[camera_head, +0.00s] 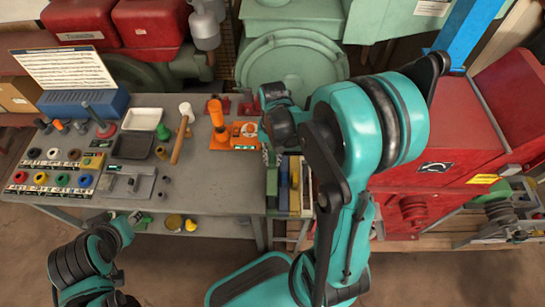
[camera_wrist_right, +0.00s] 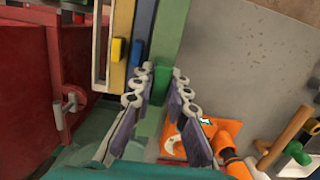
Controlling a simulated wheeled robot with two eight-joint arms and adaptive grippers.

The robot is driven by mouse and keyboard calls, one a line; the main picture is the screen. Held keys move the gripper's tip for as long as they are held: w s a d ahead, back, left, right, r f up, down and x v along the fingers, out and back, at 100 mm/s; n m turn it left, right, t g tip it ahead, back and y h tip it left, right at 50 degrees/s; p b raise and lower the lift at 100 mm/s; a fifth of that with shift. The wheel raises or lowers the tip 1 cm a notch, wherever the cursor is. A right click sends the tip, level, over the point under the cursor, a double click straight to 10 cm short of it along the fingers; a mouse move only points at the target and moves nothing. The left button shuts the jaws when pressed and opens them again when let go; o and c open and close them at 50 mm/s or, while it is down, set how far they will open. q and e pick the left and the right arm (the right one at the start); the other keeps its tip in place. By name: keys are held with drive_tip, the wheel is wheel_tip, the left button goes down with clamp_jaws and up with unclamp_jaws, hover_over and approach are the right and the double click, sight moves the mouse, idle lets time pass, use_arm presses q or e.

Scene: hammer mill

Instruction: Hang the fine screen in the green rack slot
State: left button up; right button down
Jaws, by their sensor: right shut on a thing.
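My right gripper (camera_head: 270,150) is at the right end of the workbench, by the coloured rack slots. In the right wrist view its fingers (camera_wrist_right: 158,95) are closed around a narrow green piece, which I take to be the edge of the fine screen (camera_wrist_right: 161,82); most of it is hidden. The green rack slot (camera_wrist_right: 172,30) is directly beyond the fingertips, and also shows in the head view (camera_head: 272,182). I cannot tell whether the held piece is inside the slot. My left gripper (camera_head: 140,218) is low at the bench's front edge, its jaws too small to read.
Blue (camera_head: 284,185) and yellow (camera_head: 295,172) slots stand beside the green one. An orange fixture (camera_head: 235,138) and a wooden-handled hammer (camera_head: 180,140) lie left of the right gripper. The red mill housing (camera_head: 440,150) is close on the right. The bench's front right is clear.

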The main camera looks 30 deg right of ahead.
drive_tip(key=shift+f+b, duration=3.25)
drive_tip(key=shift+f, duration=0.55)
drive_tip(key=shift+f+b, duration=0.75)
drive_tip(key=shift+f, duration=0.8)
drive_tip(key=c, duration=1.4)
unclamp_jaws()
drive_tip(key=r, duration=0.8)
drive_tip(key=w+r, duration=0.1)
drive_tip(key=r, duration=0.3)
drive_tip(key=shift+w+d, duration=0.1)
drive_tip(key=shift+d, duration=0.25)
drive_tip(key=shift+s+a+r+n+t+h, duration=0.15)
drive_tip(key=shift+s+a+r+n+t, duration=0.5)
drive_tip(key=shift+s+a+n+t, duration=0.55)
drive_tip(key=shift+s+a+r+n+t+h, duration=0.1)
drive_tip(key=shift+s+a+r+n+t, duration=0.7)
drive_tip(key=shift+a+t, duration=0.7)
drive_tip(key=shift+s+a+r+n+t+h, duration=0.15)
drive_tip(key=shift+s+a+r+n+t, duration=0.35)
drive_tip(key=shift+s+a+n+t, duration=0.85)
